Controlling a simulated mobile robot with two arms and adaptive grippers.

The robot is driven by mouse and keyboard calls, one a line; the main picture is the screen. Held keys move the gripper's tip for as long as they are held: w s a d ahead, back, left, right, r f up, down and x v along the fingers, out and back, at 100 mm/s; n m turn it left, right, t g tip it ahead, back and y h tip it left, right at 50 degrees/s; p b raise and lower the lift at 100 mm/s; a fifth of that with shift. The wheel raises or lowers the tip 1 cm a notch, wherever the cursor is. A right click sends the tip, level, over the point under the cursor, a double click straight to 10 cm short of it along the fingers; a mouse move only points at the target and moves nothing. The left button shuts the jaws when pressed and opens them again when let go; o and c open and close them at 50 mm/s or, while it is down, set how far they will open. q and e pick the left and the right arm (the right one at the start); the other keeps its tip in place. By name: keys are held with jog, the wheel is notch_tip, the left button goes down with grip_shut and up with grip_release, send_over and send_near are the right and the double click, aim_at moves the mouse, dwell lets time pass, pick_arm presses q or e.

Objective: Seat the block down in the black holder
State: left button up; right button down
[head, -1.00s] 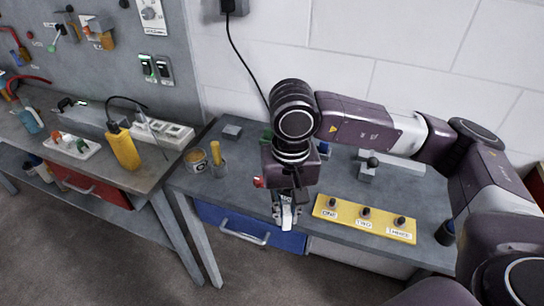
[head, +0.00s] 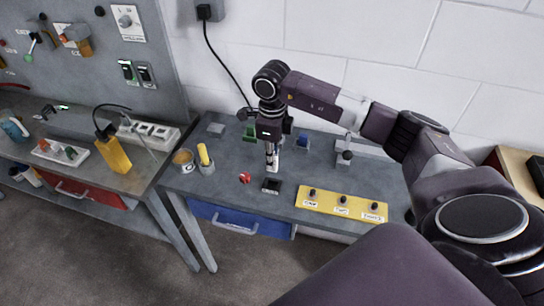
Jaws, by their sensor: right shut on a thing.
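My right gripper (head: 272,153) points down over the table, a little behind the black holder. It is shut on a small pale block (head: 273,166), which shows just below the fingers. The black holder (head: 271,186) is a small dark square piece on the grey table, near its front edge. The block looks apart from the holder and upright. The gap between the block and the table is too small to tell. My left gripper is out of view.
A yellow panel (head: 340,206) with black knobs lies right of the holder. A red knob (head: 245,177) is left of it. A green piece (head: 249,133) and a grey fixture (head: 344,149) stand behind.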

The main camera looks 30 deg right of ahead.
aim_at(272, 187)
jog(key=shift+f+b, duration=0.95)
jog(key=shift+b, duration=0.05)
jog(key=shift+f+b, duration=1.6)
jog(key=shift+f, duration=0.4)
jog(key=shift+b, duration=0.45)
jog(key=shift+f, duration=0.15)
jog(key=shift+f+b, duration=0.3)
jog(key=shift+b, duration=0.15)
jog(key=shift+f+b, duration=0.85)
jog(key=shift+f, duration=0.1)
